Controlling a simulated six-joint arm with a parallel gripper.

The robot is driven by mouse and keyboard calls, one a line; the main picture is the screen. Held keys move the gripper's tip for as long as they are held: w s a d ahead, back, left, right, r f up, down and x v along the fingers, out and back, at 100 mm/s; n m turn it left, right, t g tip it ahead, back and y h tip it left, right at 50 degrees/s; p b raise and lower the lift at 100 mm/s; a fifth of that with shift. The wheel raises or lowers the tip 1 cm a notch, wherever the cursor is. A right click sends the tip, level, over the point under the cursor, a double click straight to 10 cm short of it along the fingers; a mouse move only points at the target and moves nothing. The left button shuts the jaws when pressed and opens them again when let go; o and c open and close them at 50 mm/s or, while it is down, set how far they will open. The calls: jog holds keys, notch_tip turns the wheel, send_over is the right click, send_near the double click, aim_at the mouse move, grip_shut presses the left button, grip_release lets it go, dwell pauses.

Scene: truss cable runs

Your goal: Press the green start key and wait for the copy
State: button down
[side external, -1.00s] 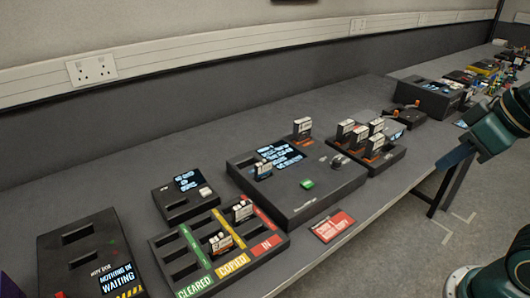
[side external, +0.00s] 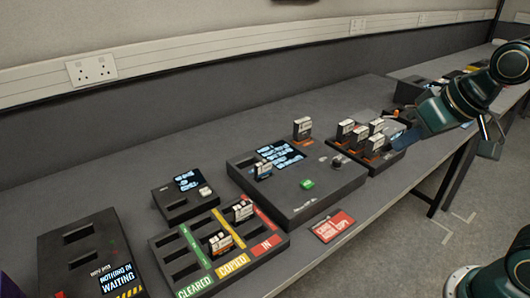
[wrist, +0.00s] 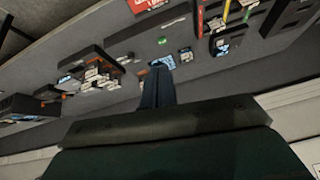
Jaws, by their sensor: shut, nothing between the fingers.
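The green start key (side external: 307,184) sits on the front part of the dark copier box (side external: 335,188); it also shows as a small green spot in the wrist view (wrist: 162,41). The box has a lit screen (side external: 280,155) whose text is too small to read. A blue-labelled cartridge (side external: 263,171) stands at its left and an orange-labelled cartridge (side external: 302,128) at its back. My gripper (side external: 404,140) is shut and empty, right of the copier by the cartridge rack, apart from the key. Its narrow blue fingers show in the wrist view (wrist: 157,82).
A rack (side external: 385,160) with several upright cartridges lies between the copier and my gripper. A sorting tray (side external: 205,263) with coloured strips, a red card (side external: 333,226), a small screen unit (side external: 180,203) and a waiting box (side external: 85,255) lie left and front.

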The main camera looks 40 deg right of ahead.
jog(key=w+f+m+t, duration=0.1)
jog(key=w+f+m, duration=0.25)
jog(key=w, duration=0.85)
jog(key=m+t, duration=0.2)
jog(key=m, duration=0.1)
send_over(310, 185)
notch_tip(310, 185, down, 10)
jog(key=shift+y, duration=0.4)
jog(key=shift+f, duration=0.15)
jog(key=shift+f, duration=4.35)
